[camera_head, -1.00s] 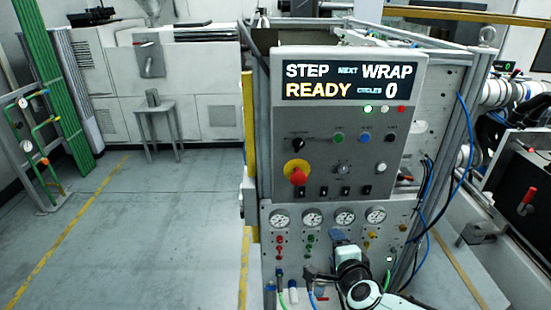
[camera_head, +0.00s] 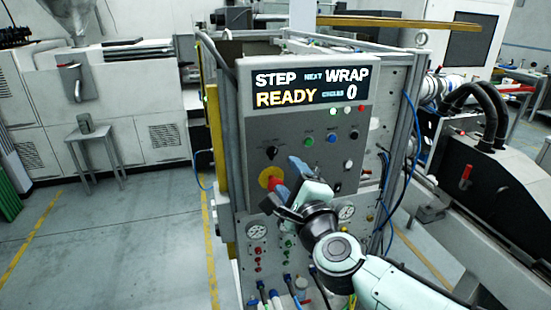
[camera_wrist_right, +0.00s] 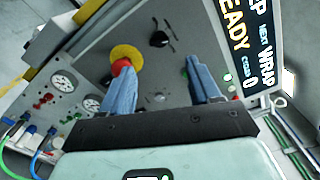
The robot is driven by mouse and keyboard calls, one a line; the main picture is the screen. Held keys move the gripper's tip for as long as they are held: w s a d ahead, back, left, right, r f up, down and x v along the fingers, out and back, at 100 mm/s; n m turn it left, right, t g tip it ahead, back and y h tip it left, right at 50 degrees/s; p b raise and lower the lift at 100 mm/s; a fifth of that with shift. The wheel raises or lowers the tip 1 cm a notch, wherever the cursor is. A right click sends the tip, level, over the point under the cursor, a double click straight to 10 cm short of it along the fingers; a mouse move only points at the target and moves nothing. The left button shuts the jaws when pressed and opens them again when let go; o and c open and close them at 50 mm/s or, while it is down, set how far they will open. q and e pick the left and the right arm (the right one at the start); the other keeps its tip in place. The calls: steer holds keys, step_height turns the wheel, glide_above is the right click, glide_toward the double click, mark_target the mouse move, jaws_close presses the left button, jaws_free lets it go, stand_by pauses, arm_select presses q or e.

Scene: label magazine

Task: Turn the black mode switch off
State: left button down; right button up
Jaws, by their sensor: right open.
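The black mode switch (camera_head: 271,152) is a rotary knob on the grey control panel (camera_head: 250,120), left of the green button and above the yellow-ringed red stop button (camera_head: 266,179). In the right wrist view the mode switch (camera_wrist_right: 159,39) shows clear beyond the fingertips, between their lines. Its exact setting is too small to read. My right gripper (camera_head: 283,176) is in front of the panel, below and right of the switch. Its blue fingers stand apart and empty (camera_wrist_right: 160,72). They hide part of the stop button and the lower controls. My left gripper is not in view.
The panel's display (camera_head: 311,88) reads STEP, WRAP, READY and 0. Green (camera_head: 308,142) and blue (camera_head: 331,138) buttons sit right of the switch. Pressure gauges (camera_head: 257,231) and hoses are below. The red stop button (camera_wrist_right: 120,66) is close to one finger.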

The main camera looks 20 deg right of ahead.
mark_target(274, 155)
steer(key=w, duration=0.3)
steer(key=w+p, duration=0.1)
steer(key=w, duration=0.5)
steer(key=shift+w+a, duration=0.1)
steer(key=shift+a, duration=0.15)
steer(key=c, duration=1)
